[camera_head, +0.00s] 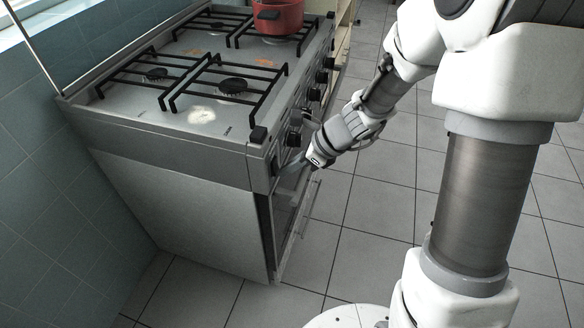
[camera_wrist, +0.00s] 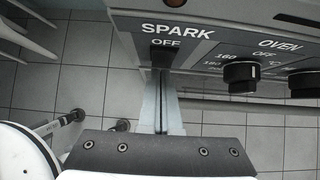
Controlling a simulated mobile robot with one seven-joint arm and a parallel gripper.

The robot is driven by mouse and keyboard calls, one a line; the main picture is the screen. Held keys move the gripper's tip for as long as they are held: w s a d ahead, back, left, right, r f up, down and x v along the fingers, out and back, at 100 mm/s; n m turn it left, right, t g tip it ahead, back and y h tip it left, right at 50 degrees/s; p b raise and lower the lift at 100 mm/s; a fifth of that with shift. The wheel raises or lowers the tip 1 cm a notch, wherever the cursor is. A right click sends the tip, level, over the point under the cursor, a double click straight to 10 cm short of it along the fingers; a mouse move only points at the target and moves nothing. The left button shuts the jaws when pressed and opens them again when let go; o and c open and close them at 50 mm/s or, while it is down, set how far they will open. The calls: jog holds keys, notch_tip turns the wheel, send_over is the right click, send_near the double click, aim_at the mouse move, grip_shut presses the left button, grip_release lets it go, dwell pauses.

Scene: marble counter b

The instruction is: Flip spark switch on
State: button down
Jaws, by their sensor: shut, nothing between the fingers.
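The spark switch (camera_wrist: 164,55) is a small dark part under the words SPARK and OFF on the stove's front panel in the wrist view. My gripper (camera_wrist: 160,78) is shut and empty, its two thin fingers side by side. Its tips are at the lower edge of the switch and hide part of it; I cannot tell if they touch. In the head view my gripper (camera_head: 288,166) is at the near end of the stove's (camera_head: 185,115) front panel. The switch cannot be made out there.
Beside the switch sit the oven knob (camera_wrist: 240,73) and another black knob (camera_wrist: 304,82). More knobs line the panel. A red pot (camera_head: 278,18) stands on a far burner. The oven door handle (camera_head: 311,200) is below my gripper. Tiled floor (camera_head: 350,240) is clear.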

jog(key=shift+w+a+f, duration=0.1)
jog(key=shift+a+f, duration=0.05)
jog(key=shift+a, duration=0.1)
